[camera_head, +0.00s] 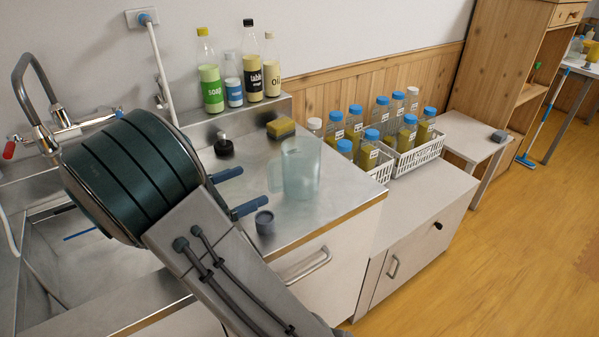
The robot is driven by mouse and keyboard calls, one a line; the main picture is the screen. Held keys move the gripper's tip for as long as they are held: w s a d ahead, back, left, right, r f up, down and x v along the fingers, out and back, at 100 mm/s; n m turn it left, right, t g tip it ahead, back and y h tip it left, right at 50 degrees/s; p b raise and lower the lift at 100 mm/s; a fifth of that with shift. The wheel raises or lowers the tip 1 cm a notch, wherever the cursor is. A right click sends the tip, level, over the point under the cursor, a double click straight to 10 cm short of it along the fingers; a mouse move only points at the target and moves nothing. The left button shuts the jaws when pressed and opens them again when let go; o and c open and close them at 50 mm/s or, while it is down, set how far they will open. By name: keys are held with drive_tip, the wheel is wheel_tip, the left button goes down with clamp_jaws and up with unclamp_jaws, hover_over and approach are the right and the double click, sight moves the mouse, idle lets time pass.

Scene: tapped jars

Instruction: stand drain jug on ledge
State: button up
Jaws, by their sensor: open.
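A translucent pale jug (303,170) stands upright on the steel counter, its handle on the left side. My gripper (256,187) is open just left of the jug, its two blue-grey fingers pointing toward the handle. I cannot tell whether the handle lies between the fingertips. A raised steel ledge (190,118) runs along the wall behind the counter and carries several bottles. My wrist hides part of the counter and sink.
A yellow sponge (281,128) and a dark pump bottle (223,147) are behind. A white basket (419,154) of blue-capped jars stands right. A tap (45,140) is at left.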

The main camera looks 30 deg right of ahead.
sight(284, 170)
drive_tip(key=d, duration=1.1)
drive_tip(key=shift+w+d+f+b, duration=0.1)
drive_tip(key=shift+w+d+b, duration=0.15)
drive_tip(key=shift+w+b, duration=0.1)
drive_tip(key=c, duration=1.3)
drive_tip(key=shift+o, duration=0.2)
